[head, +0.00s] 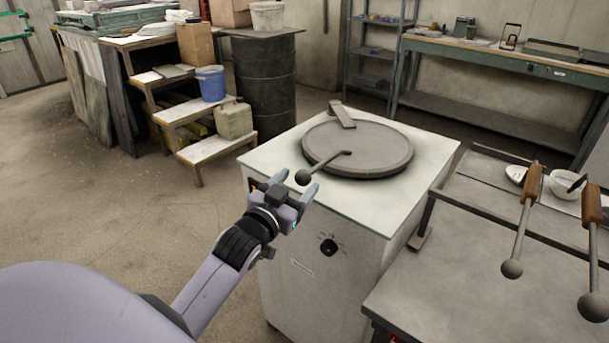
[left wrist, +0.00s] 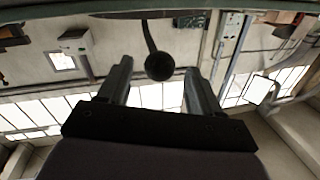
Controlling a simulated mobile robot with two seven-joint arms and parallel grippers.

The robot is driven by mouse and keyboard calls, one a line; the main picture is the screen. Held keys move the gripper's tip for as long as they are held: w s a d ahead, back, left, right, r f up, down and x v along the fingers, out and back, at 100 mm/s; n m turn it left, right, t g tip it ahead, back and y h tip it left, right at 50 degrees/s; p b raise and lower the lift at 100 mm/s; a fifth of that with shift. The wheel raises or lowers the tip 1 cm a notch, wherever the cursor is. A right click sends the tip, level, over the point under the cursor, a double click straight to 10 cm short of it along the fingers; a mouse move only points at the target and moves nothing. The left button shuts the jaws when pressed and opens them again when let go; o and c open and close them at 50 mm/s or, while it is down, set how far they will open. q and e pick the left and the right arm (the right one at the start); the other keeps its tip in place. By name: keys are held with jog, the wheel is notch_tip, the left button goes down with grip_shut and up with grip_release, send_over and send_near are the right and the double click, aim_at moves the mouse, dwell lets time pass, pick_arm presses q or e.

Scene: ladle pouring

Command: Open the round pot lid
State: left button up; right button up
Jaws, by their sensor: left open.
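The round pot lid (head: 357,146) is a grey disc lying flat on top of a pale box-shaped furnace (head: 272,152). A hinge-like bracket (head: 342,115) sits at its back edge. The lid's handle is a thin rod ending in a dark ball knob (head: 303,177) that reaches out over the front left edge. My left gripper (head: 297,182) is open, with its two fingers on either side of the knob. In the left wrist view the knob (left wrist: 159,67) shows between the open fingers (left wrist: 158,85), near their tips, with a gap on each side. My right gripper is not in view.
At the right a metal table (head: 450,285) holds ladles with wooden handles (head: 530,185) and a white bowl (head: 566,184). Small steps (head: 215,150) with a blue bucket (head: 211,83) and a dark barrel (head: 264,85) stand at the back left. The floor left of the furnace is clear.

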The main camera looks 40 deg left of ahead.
pick_arm(q)
jog(key=shift+w+a, duration=0.15)
jog(key=shift+w, duration=1.65)
grip_shut()
